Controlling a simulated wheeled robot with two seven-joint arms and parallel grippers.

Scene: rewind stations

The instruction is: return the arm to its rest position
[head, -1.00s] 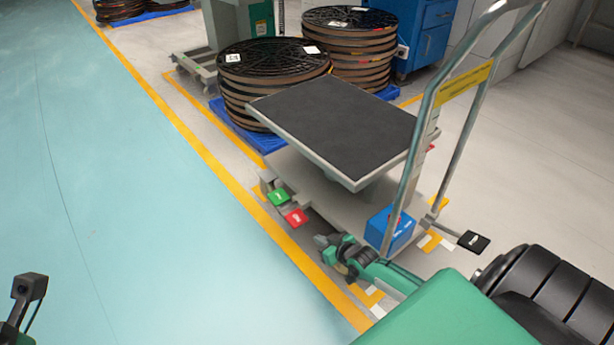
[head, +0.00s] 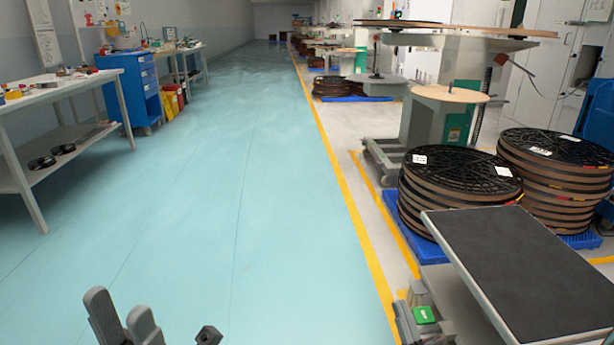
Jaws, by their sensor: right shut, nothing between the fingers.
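My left gripper (head: 119,303) is at the bottom left of the head view, over the pale blue floor. Its two grey fingers point up in the picture, with a gap between them and nothing held. My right gripper (head: 404,316) shows only as grey fingertips at the bottom edge, just left of the cart's green pedal. It is shut and empty, and I cannot tell whether it touches the cart. Most of both arms is out of the picture.
A cart with a dark top (head: 525,270) stands at the lower right. Behind it are stacked black reels (head: 460,178) on a blue pallet and a rewind station (head: 430,125). A white workbench (head: 50,85) and blue cabinet (head: 135,88) line the left. The blue aisle (head: 235,190) is clear.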

